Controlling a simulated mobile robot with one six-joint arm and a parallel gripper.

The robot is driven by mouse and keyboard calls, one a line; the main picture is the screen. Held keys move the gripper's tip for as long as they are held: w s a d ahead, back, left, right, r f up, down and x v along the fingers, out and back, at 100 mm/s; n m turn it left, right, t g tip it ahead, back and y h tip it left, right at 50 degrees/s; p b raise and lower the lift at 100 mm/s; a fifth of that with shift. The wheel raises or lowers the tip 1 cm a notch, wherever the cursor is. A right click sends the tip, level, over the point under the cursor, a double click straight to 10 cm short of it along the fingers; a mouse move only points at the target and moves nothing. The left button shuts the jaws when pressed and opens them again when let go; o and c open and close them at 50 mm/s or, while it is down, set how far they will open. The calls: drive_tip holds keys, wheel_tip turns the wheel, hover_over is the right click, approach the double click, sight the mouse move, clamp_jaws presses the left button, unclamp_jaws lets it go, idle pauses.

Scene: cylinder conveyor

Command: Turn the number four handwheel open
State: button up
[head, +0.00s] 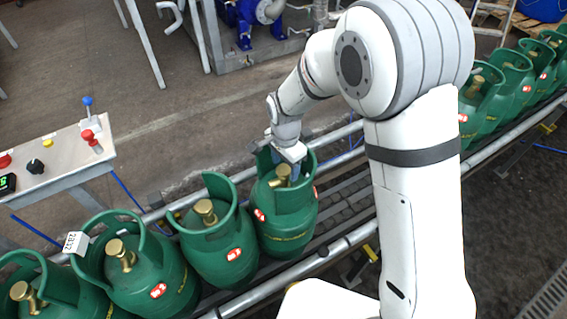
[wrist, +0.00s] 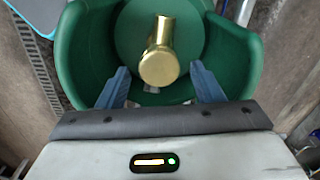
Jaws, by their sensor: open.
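Green gas cylinders with brass valves stand in a row on the conveyor. Counting from the left of the head view, the fourth cylinder (head: 287,223) has its brass handwheel (head: 280,175) partly hidden by my gripper (head: 292,165). In the wrist view the brass handwheel (wrist: 159,68) points toward me inside the green collar (wrist: 235,55). My gripper (wrist: 160,70) is open, with one blue finger on each side of the handwheel. Gaps show between the fingers and the brass. The fingers are inside the collar opening.
The third cylinder (head: 220,243) stands close on the left. The second cylinder (head: 145,278) carries a white tag (head: 75,242) reading 2832. The conveyor rail (head: 345,158) runs behind the row. A control panel (head: 50,158) is at left. More cylinders (head: 512,75) stand at upper right.

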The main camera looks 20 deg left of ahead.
drive_tip(key=shift+c, duration=0.4)
drive_tip(key=c, duration=0.9)
drive_tip(key=shift+n, duration=0.3)
drive_tip(key=n+b, duration=0.1)
drive_tip(key=n, duration=0.3)
drive_tip(key=shift+a, duration=0.15)
drive_tip(key=n+b, duration=0.1)
drive_tip(key=n, duration=0.5)
drive_tip(key=shift+w+a, duration=0.1)
drive_tip(key=n, duration=0.6)
drive_tip(key=shift+a+b, duration=0.15)
drive_tip(key=shift+b, duration=0.15)
drive_tip(key=n, duration=0.7)
drive_tip(key=shift+s+r, duration=0.1)
drive_tip(key=shift+s, duration=0.1)
drive_tip(key=shift+b, duration=0.3)
